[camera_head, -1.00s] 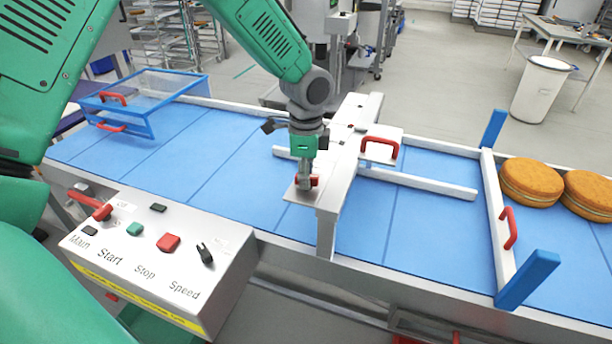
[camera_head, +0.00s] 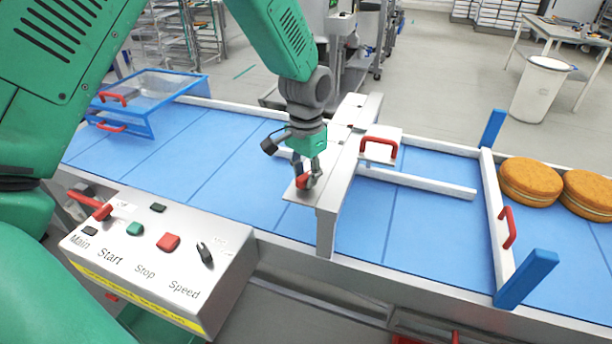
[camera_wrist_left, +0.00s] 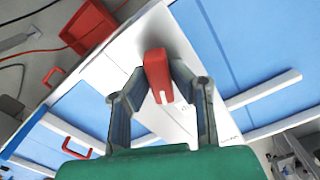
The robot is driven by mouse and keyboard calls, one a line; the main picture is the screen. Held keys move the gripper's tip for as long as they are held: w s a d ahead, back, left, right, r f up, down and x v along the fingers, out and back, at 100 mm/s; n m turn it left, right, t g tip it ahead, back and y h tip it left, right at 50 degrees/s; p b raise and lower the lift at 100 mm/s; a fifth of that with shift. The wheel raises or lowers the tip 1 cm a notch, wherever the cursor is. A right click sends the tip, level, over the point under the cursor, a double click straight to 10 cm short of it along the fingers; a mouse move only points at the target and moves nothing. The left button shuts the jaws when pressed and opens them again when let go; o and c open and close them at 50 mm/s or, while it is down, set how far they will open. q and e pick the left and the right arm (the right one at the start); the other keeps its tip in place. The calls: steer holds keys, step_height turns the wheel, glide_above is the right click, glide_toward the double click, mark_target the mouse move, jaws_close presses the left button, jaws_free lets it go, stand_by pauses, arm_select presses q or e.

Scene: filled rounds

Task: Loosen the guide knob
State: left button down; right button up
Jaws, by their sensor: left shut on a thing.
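The guide knob (camera_head: 303,182) is a small red block on the near end of the pale metal bridge (camera_head: 336,190) that spans the belt. My left gripper (camera_head: 307,181) points down over it, with a finger on each side. In the left wrist view the red knob (camera_wrist_left: 157,74) stands between the two grey fingertips (camera_wrist_left: 159,80), and the gripper is shut on it. The fingers partly hide the knob in the head view. My right gripper is not in view.
A control box (camera_head: 150,262) with a red main lever and buttons stands at the front left. A blue-framed clear guard (camera_head: 150,95) is at the belt's far left. A gate with a red handle (camera_head: 508,228) and round filled cakes (camera_head: 530,183) are at right.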

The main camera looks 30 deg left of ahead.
arm_select(q)
steer(key=n, duration=0.4)
steer(key=shift+w+r+n, duration=0.2)
steer(key=shift+w+n, duration=0.1)
stand_by(0.5)
steer(key=c, duration=1.4)
jaws_free()
steer(key=shift+c, duration=0.2)
steer(key=shift+f, duration=0.15)
